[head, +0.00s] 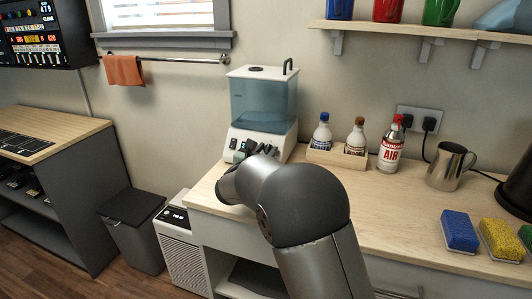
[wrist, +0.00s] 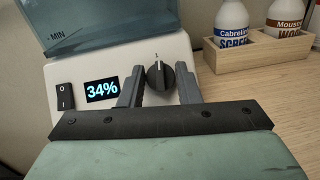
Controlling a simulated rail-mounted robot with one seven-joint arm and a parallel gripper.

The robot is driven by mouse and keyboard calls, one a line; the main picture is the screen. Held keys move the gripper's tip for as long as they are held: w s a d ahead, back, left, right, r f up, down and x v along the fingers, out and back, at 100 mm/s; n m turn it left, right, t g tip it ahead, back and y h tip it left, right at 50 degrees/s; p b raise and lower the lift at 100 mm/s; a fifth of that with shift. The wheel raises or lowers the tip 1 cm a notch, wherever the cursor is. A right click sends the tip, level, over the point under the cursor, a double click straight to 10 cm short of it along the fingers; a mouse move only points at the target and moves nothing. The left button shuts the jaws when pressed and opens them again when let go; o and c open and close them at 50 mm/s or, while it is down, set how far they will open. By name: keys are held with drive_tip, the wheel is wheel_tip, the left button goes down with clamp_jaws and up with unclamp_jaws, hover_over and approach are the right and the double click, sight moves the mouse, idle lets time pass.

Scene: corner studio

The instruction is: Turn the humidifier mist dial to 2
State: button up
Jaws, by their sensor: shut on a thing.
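The humidifier (head: 262,103) stands at the back left of the wooden counter, with a translucent blue tank over a white base. In the wrist view its sloped front (wrist: 75,72) carries a black rocker switch (wrist: 65,97), a display (wrist: 102,90) reading 34% and the dark mist dial (wrist: 158,79). My gripper (wrist: 160,84) is shut on the dial, one finger on each side. In the head view my gripper (head: 242,151) is at the humidifier's front, and my arm partly hides it.
A wooden caddy (head: 331,157) with two bottles stands just right of the humidifier. Further right are an air can (head: 391,147), a metal pitcher (head: 451,167) and sponges (head: 459,230). A shelf (head: 420,31) with mugs hangs above. A bin (head: 134,228) stands lower left.

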drive_tip(key=m+g+h, duration=0.1)
drive_tip(key=m, duration=0.2)
drive_tip(key=m+g+h, duration=0.2)
drive_tip(key=m, duration=0.2)
drive_tip(key=shift+w+a+h, duration=0.1)
drive_tip(key=shift+a+h, duration=0.1)
drive_tip(key=shift+h, duration=0.1)
drive_tip(key=m+g+p, duration=0.1)
drive_tip(key=m, duration=0.1)
drive_tip(key=m+g+h, duration=0.1)
drive_tip(key=m, duration=0.2)
drive_tip(key=shift+a+r+g+p, duration=0.1)
drive_tip(key=shift+r+g+p, duration=0.1)
drive_tip(key=shift+g+p, duration=0.15)
drive_tip(key=shift+w+m+g+p, duration=0.1)
drive_tip(key=shift+m+g+p, duration=0.45)
drive_tip(key=shift+m, duration=0.35)
drive_tip(key=shift+f, duration=0.1)
drive_tip(key=o, duration=1)
drive_tip(key=shift+c, duration=0.2)
drive_tip(key=v, duration=1.7)
drive_tip(key=shift+a+h+p, duration=0.3)
drive_tip(key=shift+a+p, duration=0.05)
drive_tip(key=shift+p, duration=0.1)
